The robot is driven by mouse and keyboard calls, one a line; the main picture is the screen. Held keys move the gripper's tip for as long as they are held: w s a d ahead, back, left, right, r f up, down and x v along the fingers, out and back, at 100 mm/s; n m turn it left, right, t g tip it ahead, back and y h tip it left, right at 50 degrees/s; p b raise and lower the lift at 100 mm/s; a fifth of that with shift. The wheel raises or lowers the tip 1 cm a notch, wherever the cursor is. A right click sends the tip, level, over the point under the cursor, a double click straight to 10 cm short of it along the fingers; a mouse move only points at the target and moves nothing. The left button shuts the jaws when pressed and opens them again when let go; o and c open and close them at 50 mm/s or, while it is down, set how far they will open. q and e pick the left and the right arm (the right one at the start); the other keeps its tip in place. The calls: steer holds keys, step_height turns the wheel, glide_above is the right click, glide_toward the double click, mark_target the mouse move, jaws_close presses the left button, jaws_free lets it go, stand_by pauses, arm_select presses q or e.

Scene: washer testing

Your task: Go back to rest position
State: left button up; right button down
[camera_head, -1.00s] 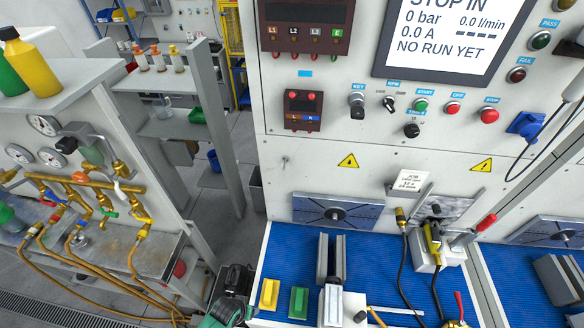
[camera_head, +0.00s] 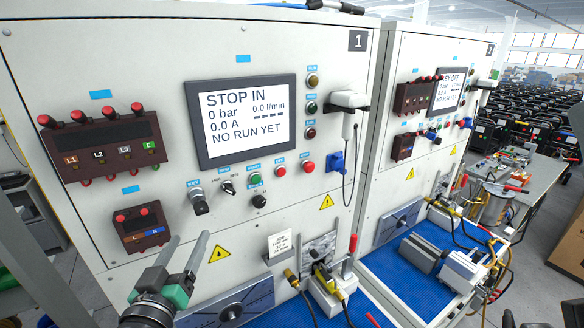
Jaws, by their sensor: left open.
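My left gripper (camera_head: 189,238) is in the lower left of the head view. Its two grey fingers point up and stand apart, with nothing between them. It is in front of the lower panel of test station 1 (camera_head: 293,200), below the key switch (camera_head: 200,203). I cannot tell its exact distance from the panel. My right gripper is not in view.
The station screen (camera_head: 247,118) reads "STOP IN" and "NO RUN YET". A white plug (camera_head: 348,100) with a cable sits on the panel's right side. A second station (camera_head: 424,150) with a blue work mat (camera_head: 395,277) stands to the right. Several black machines (camera_head: 520,100) fill the background.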

arm_select(q)
steer(key=s+d+r+m+t, duration=0.15)
steer(key=s+r+t, duration=0.3)
steer(key=r, duration=1.05)
steer(key=s+d+r+m+t+h, duration=0.1)
steer(key=s+r+t, duration=0.4)
steer(key=s+r, duration=0.8)
steer(key=shift+s+d+r+m+h, duration=0.2)
steer(key=shift+s+r+m+h, duration=0.15)
steer(key=shift+s+m+h, duration=0.55)
steer(key=shift+s+n, duration=0.15)
steer(key=shift+n, duration=0.1)
